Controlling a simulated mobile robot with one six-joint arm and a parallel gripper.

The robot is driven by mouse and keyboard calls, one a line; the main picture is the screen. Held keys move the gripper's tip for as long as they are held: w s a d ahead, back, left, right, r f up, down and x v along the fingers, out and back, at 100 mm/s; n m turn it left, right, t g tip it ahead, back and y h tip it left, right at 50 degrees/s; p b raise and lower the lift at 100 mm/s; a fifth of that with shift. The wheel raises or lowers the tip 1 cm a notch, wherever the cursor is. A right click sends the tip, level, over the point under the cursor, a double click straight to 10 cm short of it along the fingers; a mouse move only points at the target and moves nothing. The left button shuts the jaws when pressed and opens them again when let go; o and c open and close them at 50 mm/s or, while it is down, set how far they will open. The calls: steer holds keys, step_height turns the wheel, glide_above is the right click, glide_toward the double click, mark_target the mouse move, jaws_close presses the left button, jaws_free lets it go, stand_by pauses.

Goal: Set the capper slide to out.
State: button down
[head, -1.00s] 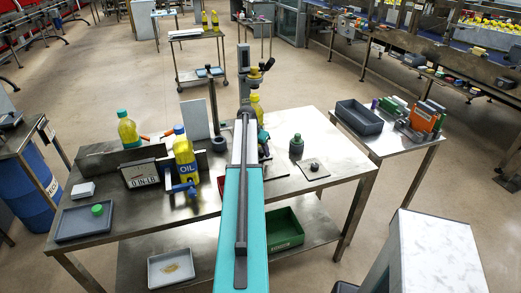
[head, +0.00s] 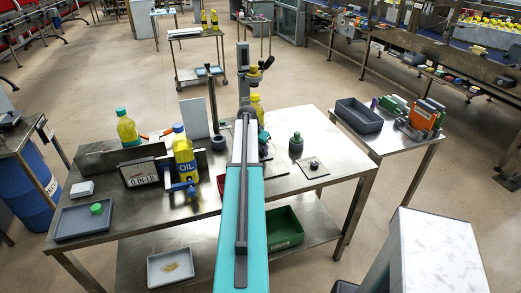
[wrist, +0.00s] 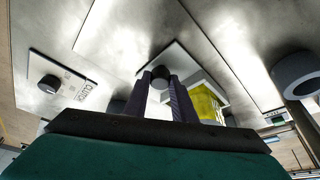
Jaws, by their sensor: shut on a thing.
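In the wrist view my gripper (wrist: 162,98) has its two dark fingers shut on a dark round knob (wrist: 160,76), which stands on a pale metal plate. I take this knob for the capper slide's handle; no label for it can be read. My arm hides the gripper and the knob there, so the slide's setting cannot be read.
Left of the fingers is a plate marked CLUTCH with a black knob (wrist: 50,82). A dark ring-shaped part (wrist: 296,74) is at the right. On the bench are an oil bottle (head: 184,155), a torque display (head: 140,172) and a grey tray (head: 84,220).

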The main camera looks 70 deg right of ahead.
steer(key=s+a+b, duration=0.1)
steer(key=s+a, duration=0.2)
steer(key=s+a+b, duration=0.1)
steer(key=s+a, duration=0.2)
steer(key=a, duration=0.1)
steer(key=s+a+b, duration=0.1)
steer(key=s+a, duration=0.1)
steer(key=a, duration=0.2)
steer(key=shift+s+f, duration=0.1)
steer(key=shift+s, duration=0.3)
steer(key=c, duration=1.5)
jaws_free()
steer(key=shift+a, duration=0.1)
steer(key=shift+o, duration=0.2)
steer(key=shift+r, duration=0.3)
steer(key=b+v, duration=0.3)
steer(key=v, duration=1)
steer(key=shift+a+r, duration=0.1)
steer(key=shift+r, duration=0.05)
